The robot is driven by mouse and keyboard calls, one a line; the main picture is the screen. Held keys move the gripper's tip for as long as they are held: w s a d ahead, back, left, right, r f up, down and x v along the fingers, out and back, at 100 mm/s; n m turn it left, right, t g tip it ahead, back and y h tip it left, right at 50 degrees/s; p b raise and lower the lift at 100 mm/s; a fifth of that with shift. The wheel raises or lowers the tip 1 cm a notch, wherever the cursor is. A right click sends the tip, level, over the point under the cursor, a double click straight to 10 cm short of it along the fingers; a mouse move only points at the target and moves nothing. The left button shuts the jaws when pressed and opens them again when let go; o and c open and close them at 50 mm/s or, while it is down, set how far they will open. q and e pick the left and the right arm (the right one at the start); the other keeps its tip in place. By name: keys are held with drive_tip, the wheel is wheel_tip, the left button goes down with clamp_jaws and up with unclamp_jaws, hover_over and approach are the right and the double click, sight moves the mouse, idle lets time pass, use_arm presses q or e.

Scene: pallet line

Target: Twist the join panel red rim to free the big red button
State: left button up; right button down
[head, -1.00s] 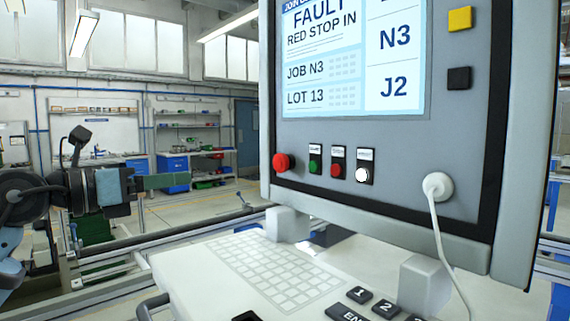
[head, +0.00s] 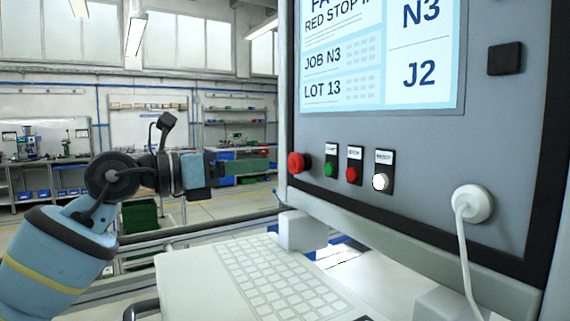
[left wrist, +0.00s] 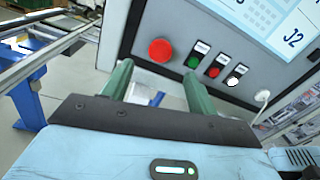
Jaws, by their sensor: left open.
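The big red button (head: 298,163) sticks out at the lower left corner of the grey join panel (head: 420,150). In the left wrist view the red button (left wrist: 161,50) lies ahead of the fingers, nearer the left one. My left gripper (head: 262,167) is left of the button in the head view, pointing at it across a small gap. In the left wrist view its two green fingers (left wrist: 158,88) are apart with nothing between them. I cannot make out the rim apart from the button. My right gripper does not show.
Right of the red button are a small green button (head: 331,169), a small red button (head: 352,174) and a white button (head: 381,181). A white plug with a cable (head: 472,204) sits further right. A white keyboard shelf (head: 200,280) juts out below the panel.

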sight(291, 163)
use_arm(q)
drive_tip(key=x, duration=0.7)
drive_tip(key=shift+w+d+p, duration=0.1)
drive_tip(key=shift+d+p, duration=0.15)
drive_tip(key=shift+p, duration=0.1)
drive_tip(key=c, duration=1)
